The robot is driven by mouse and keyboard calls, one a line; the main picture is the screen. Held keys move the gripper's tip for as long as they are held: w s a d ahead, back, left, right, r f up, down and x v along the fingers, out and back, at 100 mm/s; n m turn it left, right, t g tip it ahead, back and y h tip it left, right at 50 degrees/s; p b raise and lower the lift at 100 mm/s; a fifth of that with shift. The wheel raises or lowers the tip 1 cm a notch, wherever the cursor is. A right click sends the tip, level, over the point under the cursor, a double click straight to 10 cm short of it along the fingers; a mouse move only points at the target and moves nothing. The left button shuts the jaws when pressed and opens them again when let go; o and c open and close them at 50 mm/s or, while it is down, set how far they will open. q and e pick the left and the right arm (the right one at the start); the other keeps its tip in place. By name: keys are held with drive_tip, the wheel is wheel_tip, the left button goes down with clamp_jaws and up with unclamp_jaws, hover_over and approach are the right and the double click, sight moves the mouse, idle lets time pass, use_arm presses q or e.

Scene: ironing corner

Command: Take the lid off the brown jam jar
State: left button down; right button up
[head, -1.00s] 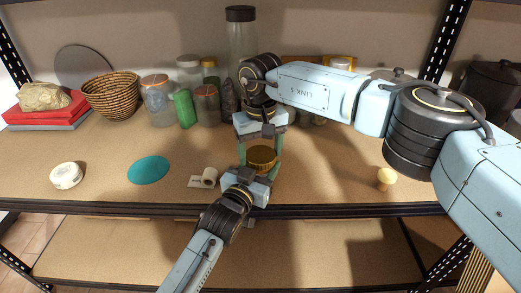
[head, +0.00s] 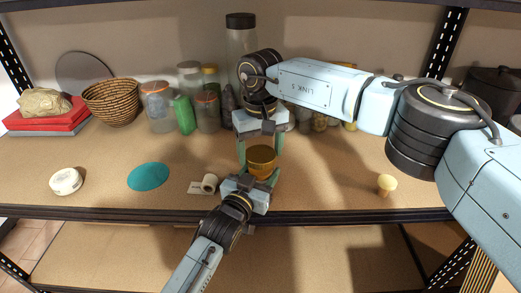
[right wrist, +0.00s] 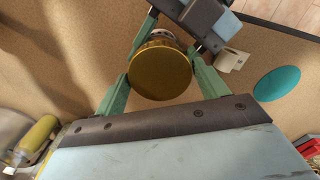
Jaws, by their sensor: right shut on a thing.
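The gold-brown lid (head: 261,154) is between the teal fingers of my right gripper (head: 260,150), which comes down from above and is shut on it. The brown jam jar (head: 262,173) shows just below the lid, mostly hidden by the lid and my left gripper. In the right wrist view the round lid (right wrist: 160,72) fills the space between my right fingertips (right wrist: 160,85). I cannot tell whether there is a gap between lid and jar. My left gripper (head: 258,184) is at the jar from the front; its finger contact is hidden.
On the shelf board (head: 330,185) lie a teal disc (head: 148,176), a white round tin (head: 66,181), a small paper roll (head: 209,183) and a cork-like stopper (head: 387,184). Jars and a tall bottle (head: 241,50) stand behind my right gripper. A basket (head: 111,101) stands back left.

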sight(261, 154)
drive_tip(key=shift+r, duration=2)
use_arm(q)
drive_tip(key=shift+c, duration=2.1)
unclamp_jaws()
